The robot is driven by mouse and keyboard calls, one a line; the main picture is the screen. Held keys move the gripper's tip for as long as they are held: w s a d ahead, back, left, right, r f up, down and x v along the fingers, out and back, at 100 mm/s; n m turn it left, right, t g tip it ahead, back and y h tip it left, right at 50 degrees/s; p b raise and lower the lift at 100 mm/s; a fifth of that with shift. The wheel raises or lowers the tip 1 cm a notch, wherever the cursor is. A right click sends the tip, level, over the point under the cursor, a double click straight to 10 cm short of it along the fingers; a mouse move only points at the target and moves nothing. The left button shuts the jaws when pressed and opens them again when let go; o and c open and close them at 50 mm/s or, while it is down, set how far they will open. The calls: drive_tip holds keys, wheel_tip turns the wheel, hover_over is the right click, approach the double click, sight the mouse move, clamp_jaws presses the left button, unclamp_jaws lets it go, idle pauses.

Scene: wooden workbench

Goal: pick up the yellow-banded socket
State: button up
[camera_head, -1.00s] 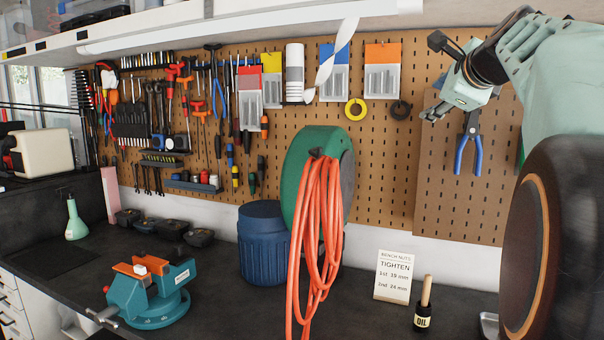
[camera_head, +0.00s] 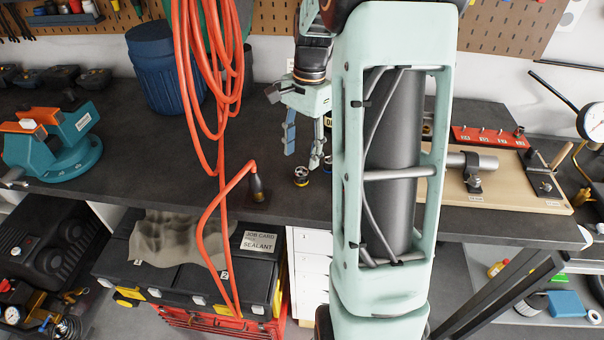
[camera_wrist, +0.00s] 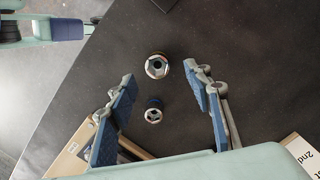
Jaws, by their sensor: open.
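My gripper (camera_head: 304,156) hangs over the bench near its front edge, fingers pointing down and open, with nothing held. The yellow-banded socket (camera_head: 301,176), small and dark with a yellow ring, stands on the bench just below the fingertips. In the wrist view it appears to be the upper socket (camera_wrist: 157,66), near the line between the two fingertips (camera_wrist: 160,76); its band colour is hard to read there. A second socket (camera_wrist: 153,113) with a bluish band stands close by, between the fingers in that view. My arm largely hides it in the head view.
A wooden board with a clamped fixture (camera_head: 520,190) lies to the right. A teal vise (camera_head: 55,145) is far left. Bare bench lies around the sockets.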

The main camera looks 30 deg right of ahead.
sight(301, 171)
drive_tip(key=shift+s+a+f+p, duration=0.1)
drive_tip(key=shift+f, duration=0.95)
drive_tip(key=shift+s+a+f+p, duration=0.1)
drive_tip(key=shift+s+f, duration=0.05)
drive_tip(key=shift+f, duration=0.85)
drive_tip(key=shift+s+a+f+p, duration=0.1)
drive_tip(key=shift+f, duration=0.95)
drive_tip(key=shift+c, duration=0.4)
clamp_jaws()
drive_tip(key=shift+r, duration=0.1)
